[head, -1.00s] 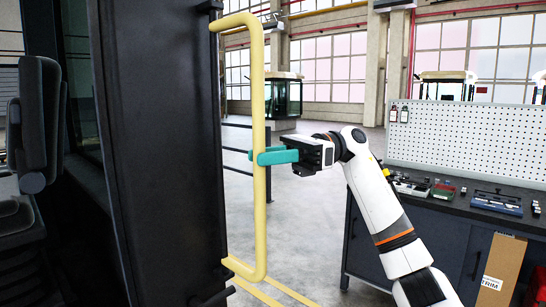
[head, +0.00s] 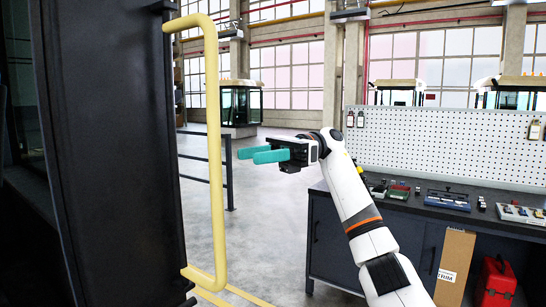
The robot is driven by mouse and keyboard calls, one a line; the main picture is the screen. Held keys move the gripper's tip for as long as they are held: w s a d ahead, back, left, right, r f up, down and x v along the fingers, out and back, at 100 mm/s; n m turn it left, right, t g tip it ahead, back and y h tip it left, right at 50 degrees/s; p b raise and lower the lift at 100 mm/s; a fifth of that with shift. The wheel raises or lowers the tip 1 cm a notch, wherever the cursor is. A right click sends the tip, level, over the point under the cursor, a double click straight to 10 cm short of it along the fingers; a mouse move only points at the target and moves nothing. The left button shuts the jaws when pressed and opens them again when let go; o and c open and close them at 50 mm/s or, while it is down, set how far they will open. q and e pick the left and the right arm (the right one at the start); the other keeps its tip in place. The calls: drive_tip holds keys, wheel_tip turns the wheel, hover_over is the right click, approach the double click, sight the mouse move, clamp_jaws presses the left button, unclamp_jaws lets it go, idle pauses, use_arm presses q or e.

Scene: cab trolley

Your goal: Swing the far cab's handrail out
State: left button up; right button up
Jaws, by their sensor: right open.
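The yellow handrail (head: 215,160) stands upright on the edge of the dark cab panel (head: 110,150) at the left. Its upper and lower ends bend back to the panel, and it stands out from it to the right. My right gripper (head: 250,155) has teal fingers, spread apart with nothing between them. It is to the right of the handrail, with its fingertips pointing left and a visible gap to the rail. My left gripper is not in view.
A dark workbench (head: 400,230) with a white pegboard (head: 450,145) and small tools stands at the right. A cardboard box (head: 455,265) and a red case (head: 496,282) are below it. A dark railing (head: 228,170) stands behind the handrail. Open floor lies between cab and bench.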

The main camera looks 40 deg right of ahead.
drive_tip(key=shift+s+d, duration=0.1)
drive_tip(key=shift+d, duration=2)
